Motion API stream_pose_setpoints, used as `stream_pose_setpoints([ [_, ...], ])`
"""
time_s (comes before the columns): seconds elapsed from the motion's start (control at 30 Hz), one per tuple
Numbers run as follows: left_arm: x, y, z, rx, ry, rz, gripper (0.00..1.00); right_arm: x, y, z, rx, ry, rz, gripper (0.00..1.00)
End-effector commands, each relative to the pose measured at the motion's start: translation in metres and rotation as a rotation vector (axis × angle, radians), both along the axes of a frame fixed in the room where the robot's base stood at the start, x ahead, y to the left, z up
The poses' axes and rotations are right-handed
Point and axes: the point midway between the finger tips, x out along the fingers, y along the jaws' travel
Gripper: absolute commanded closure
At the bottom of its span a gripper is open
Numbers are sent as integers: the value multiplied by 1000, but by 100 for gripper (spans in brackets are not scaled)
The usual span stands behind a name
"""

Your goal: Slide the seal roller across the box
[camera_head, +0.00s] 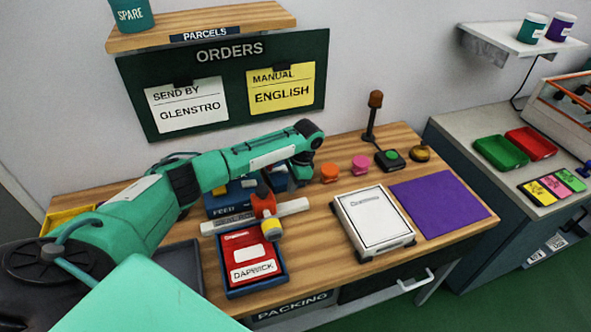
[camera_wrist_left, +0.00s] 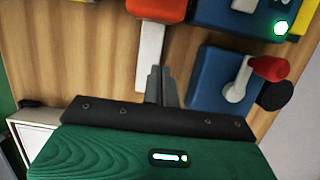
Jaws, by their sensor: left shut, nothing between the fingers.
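The seal roller has an orange carriage (camera_head: 262,203) on a pale rail (camera_head: 290,207), with a yellow roller end (camera_head: 271,230) over the back edge of the red box. That red box (camera_head: 240,244), labelled DAPWICK, lies in a blue tray (camera_head: 226,278). In the left wrist view the orange part (camera_wrist_left: 158,8) shows at the top edge, with the pale rail (camera_wrist_left: 150,55) below it. My left gripper (camera_head: 303,174) is beyond the rail's right end, apart from the carriage. In the left wrist view its fingers (camera_wrist_left: 160,86) are shut and empty. My right gripper is out of view.
Blue devices stand behind the rail; one has a red-knobbed lever (camera_wrist_left: 266,67). A white box (camera_head: 375,222) and a purple mat (camera_head: 438,204) lie to the right. Orange (camera_head: 329,173) and pink (camera_head: 360,165) pieces and a lamp post (camera_head: 373,115) stand at the back.

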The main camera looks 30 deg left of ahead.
Motion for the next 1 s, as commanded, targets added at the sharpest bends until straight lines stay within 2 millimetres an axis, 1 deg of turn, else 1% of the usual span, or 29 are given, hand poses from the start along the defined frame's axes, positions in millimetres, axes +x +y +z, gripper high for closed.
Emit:
stream_pose_setpoints([
  [0.03, -3, 1, -8, 1, 4, 0, 100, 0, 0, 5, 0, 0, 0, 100],
  [0.07, -5, 5, -9, 1, 1, 1, 100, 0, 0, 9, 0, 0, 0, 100],
  [0.1, -11, 11, -5, 2, 1, 1, 100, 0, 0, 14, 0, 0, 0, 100],
  [0.2, -22, 19, -7, 1, 1, 0, 100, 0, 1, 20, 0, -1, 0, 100],
  [0.3, -28, 24, -8, 1, 0, -1, 100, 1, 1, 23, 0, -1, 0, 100],
  [0.47, -33, 27, -9, 1, 0, -1, 100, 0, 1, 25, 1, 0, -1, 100],
  [0.8, -33, 28, -9, 0, 0, -1, 100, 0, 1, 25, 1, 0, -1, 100],
  [0.93, -40, 34, -8, 0, 1, 0, 100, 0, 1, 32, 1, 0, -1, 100],
  [1.0, -47, 42, -6, 2, 3, 2, 100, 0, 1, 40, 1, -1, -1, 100],
])
